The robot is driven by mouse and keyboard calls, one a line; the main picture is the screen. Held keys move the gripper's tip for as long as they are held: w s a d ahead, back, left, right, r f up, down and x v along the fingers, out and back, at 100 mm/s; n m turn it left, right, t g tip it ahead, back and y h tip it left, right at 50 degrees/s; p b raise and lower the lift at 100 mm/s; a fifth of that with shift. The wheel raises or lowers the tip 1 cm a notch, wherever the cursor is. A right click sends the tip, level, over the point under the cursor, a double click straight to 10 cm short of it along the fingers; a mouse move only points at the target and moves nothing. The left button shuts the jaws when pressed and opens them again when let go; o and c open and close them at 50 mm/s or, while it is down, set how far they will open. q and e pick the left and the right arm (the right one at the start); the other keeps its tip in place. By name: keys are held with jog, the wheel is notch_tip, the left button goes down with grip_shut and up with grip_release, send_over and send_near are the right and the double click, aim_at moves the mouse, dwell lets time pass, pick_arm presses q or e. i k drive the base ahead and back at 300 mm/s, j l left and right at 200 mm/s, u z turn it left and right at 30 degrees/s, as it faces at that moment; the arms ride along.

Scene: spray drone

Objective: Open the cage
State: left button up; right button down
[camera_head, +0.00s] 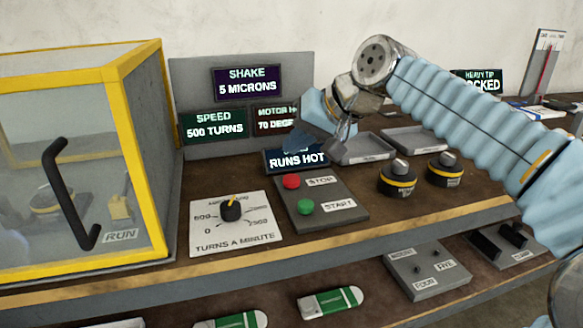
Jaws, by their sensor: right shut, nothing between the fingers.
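The cage (113,90) stands at the left of the bench, with a yellow frame, clear panels and a black bar handle (68,195) on its front. Its front panel looks closed. A dark round device and a yellow tag show dimly inside, above a RUN label. My right gripper (335,140) is shut and empty. It hangs in front of the display panel, above the bench and well to the right of the cage handle. My left gripper is not in view.
A dial plate (262,232) and a panel with a red stop button (291,181) and green start button (306,207) lie right of the cage. Two black knobbed weights (397,178) and shallow trays (413,139) stand farther right. A lower shelf holds switch boxes (428,268).

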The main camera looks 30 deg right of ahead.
aim_at(50, 68)
jog(key=k, duration=1)
